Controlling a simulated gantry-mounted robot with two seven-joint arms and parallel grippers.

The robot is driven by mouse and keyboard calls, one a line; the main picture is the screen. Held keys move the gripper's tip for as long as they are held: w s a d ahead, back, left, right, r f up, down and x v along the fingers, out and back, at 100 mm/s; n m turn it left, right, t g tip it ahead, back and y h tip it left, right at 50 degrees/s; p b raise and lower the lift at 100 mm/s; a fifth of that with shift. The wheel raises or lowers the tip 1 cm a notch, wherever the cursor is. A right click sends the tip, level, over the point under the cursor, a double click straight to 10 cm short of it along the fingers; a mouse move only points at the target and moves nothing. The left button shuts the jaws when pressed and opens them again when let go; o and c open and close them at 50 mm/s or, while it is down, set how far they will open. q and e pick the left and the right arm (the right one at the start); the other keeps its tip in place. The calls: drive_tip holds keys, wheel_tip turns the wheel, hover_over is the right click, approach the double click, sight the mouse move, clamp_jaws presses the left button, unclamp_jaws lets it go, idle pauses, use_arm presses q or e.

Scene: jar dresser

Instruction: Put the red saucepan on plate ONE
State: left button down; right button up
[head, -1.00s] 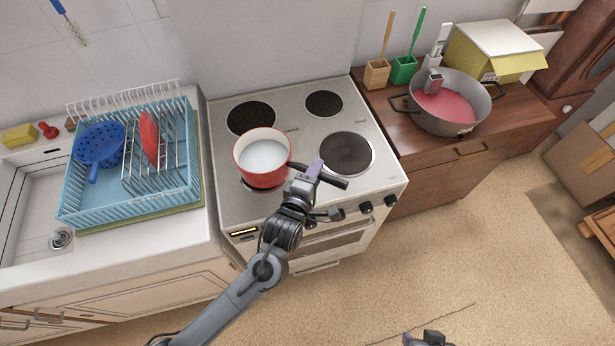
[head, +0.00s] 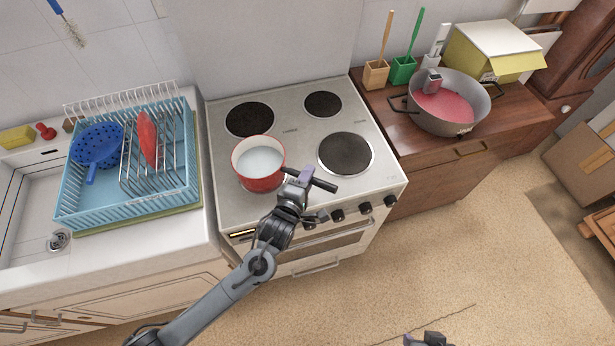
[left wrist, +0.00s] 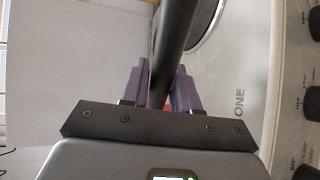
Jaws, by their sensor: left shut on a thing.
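The red saucepan (head: 259,169), white inside, is over the front left of the stove, its black handle (head: 323,184) pointing right. My left gripper (head: 299,178) is shut on this handle near the pan; the handle also passes between its purple fingers in the left wrist view (left wrist: 159,80). The pan hides most of the front left plate; I cannot tell whether it touches it. A "ONE" label (left wrist: 239,103) shows beside a plate edge in the left wrist view. The front right plate (head: 345,153) is bare. Part of my right gripper (head: 428,339) shows at the bottom edge; its fingers are unclear.
The back left (head: 249,119) and back right (head: 323,104) plates are empty. Knobs (head: 338,215) line the stove front. A blue dish rack (head: 75,214) stands left. A large grey pot (head: 447,118) stands on the wooden cabinet at right.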

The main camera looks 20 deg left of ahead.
use_arm(q)
drive_tip(key=c, duration=0.8)
unclamp_jaws()
drive_tip(key=shift+f, duration=0.1)
drive_tip(key=shift+c, duration=0.2)
drive_tip(key=s+a+f+m+g, duration=0.1)
drive_tip(key=s+m+g, duration=0.3)
drive_tip(key=s, duration=0.6)
drive_tip(key=s+a+f+m+g, duration=0.1)
drive_tip(key=s+a+m+g, duration=0.3)
drive_tip(key=s+m, duration=0.5)
drive_tip(key=s+a+f+m+g, duration=0.1)
drive_tip(key=s+m+g, duration=0.3)
drive_tip(key=s, duration=0.7)
drive_tip(key=a+m, duration=0.1)
drive_tip(key=m, duration=0.1)
drive_tip(key=shift+s+a+m+y+p, duration=0.15)
drive_tip(key=shift+a+m+y+p, duration=0.15)
drive_tip(key=shift+a+m+y, duration=0.1)
